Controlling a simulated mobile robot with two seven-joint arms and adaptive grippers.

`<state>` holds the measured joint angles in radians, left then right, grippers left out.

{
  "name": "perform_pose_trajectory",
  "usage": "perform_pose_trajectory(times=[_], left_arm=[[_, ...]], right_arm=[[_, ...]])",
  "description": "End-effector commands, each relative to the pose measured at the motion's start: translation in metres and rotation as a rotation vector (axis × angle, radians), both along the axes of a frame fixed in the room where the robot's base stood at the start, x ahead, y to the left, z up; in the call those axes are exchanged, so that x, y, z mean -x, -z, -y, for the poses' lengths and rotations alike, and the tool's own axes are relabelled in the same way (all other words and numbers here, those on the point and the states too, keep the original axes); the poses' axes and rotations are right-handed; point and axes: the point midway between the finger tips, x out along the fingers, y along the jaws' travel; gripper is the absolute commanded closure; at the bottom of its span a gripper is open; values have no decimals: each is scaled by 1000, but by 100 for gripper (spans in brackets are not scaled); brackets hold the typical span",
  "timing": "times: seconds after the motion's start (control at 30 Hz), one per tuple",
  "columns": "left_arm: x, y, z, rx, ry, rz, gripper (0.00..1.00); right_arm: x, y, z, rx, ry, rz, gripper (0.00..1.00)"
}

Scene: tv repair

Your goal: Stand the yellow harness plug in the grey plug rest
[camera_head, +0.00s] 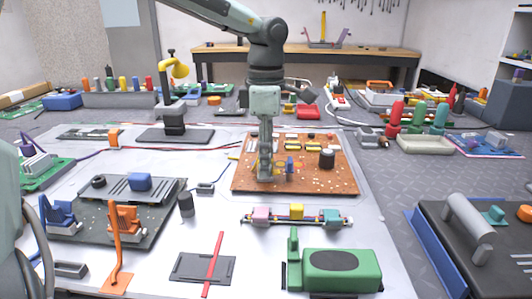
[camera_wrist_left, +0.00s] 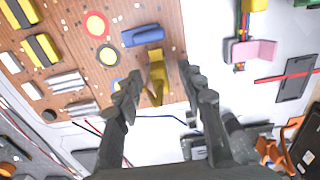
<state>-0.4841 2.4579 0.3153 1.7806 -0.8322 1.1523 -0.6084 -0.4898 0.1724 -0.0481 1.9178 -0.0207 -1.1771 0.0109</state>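The yellow harness plug (camera_wrist_left: 157,72) is at the edge of the orange-brown circuit board in the left wrist view, beside a blue part. My left gripper (camera_wrist_left: 160,88) is open, with one dark finger on each side of the plug and visible gaps between. I cannot tell whether the fingers are level with it. In the head view my left gripper (camera_head: 265,172) points straight down over the board's near left part and hides the plug. A small grey block (camera_head: 205,188) on the white mat, left of the board, may be the plug rest; I cannot tell surely. My right gripper is not in view.
The circuit board (camera_head: 330,183) carries a black cylinder (camera_head: 327,158). A dark cylinder (camera_head: 186,204), a rail with coloured blocks (camera_head: 297,217), a grey plate with a red stick (camera_head: 190,268) and a green device (camera_head: 340,271) stand nearer. White mat lies bare between them.

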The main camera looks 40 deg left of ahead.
Motion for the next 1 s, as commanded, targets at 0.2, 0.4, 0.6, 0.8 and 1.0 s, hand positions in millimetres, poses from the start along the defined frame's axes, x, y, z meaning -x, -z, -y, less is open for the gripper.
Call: perform_pose_trajectory(times=[0.2,0.4,0.6,0.8,1.0], left_arm=[[0,0,0,0,0,0,81],[0,0,0,0,-1,0,100],[0,-2,0,0,0,1,100],[-1,-9,0,0,-1,2,100],[0,-17,0,0,-1,1,100]], right_arm=[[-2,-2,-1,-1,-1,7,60],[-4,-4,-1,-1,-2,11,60],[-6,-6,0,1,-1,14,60],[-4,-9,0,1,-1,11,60],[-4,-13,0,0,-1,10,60]])
